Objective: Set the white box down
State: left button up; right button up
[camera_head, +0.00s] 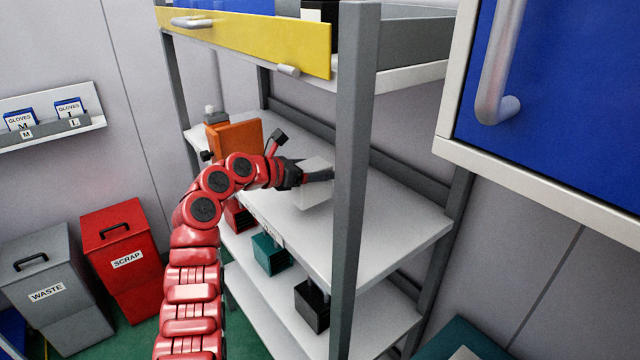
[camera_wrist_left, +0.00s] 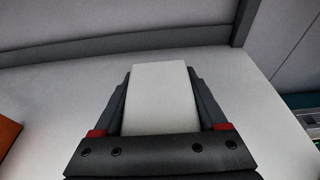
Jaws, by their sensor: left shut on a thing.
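My left gripper (camera_head: 308,178) reaches in from the left over the middle shelf and is shut on the white box (camera_head: 314,190). In the left wrist view the white box (camera_wrist_left: 161,95) sits between the two dark fingers of my left gripper (camera_wrist_left: 161,100). The box is over the white shelf board (camera_head: 400,226). I cannot tell whether its underside touches the board. The grey front post stands just right of the box in the head view. My right gripper is not in view.
An orange thing (camera_head: 236,142) stands on the same shelf, left of the box. The grey post (camera_head: 354,180) rises at the front edge. A yellow-fronted shelf (camera_head: 250,40) is above. Teal (camera_head: 270,250) and black (camera_head: 312,306) boxes sit below. The shelf's right part is clear.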

pick_arm(q)
jog(key=shift+w+d+f, duration=0.15)
jog(key=shift+w, duration=0.15)
notch_tip(320, 180, down, 3)
jog(key=shift+f, duration=0.2)
jog(key=shift+f+b, duration=0.15)
jog(key=shift+b, duration=0.25)
jog(key=o, duration=1.4)
jog(key=shift+o, duration=0.2)
